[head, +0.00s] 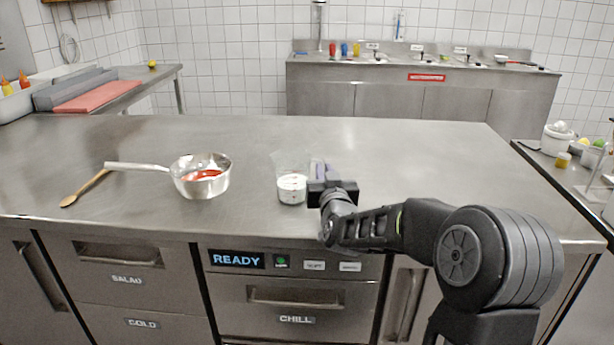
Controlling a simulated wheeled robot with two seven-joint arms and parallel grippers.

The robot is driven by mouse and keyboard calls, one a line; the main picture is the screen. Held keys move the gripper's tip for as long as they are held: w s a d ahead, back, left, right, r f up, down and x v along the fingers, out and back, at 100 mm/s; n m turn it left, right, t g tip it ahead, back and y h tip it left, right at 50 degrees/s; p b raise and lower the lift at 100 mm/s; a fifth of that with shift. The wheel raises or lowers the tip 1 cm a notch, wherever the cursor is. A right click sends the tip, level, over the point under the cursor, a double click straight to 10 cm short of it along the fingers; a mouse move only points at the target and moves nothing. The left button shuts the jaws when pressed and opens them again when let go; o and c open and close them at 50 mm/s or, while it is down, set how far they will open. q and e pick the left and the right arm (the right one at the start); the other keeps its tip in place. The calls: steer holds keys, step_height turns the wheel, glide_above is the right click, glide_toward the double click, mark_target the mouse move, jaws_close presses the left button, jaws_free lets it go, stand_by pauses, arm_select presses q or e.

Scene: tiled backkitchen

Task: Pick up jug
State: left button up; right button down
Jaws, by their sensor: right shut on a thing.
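A small clear jug (291,188) with white contents stands upright on the steel counter, near its front edge. My right gripper (314,178) reaches in from the right and is shut on the jug at its right side. The gripper body hides part of the jug's right side, and the exact contact of the fingers is hard to see. The jug's base appears to be at the counter surface; I cannot tell if there is a gap. My left gripper is not in view.
A saucepan (219,184) with red contents and a wooden spoon (84,189) lie left on the counter (400,150). The counter's middle back is clear. Drawers are below the front edge. A red board (100,96) is at far left, a white container (556,139) at right.

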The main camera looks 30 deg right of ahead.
steer(key=shift+r, duration=0.25)
step_height(320, 180, up, 10)
steer(key=p, duration=0.1)
steer(key=shift+f+p, duration=0.2)
steer(key=shift+p, duration=0.1)
stand_by(0.6)
stand_by(0.7)
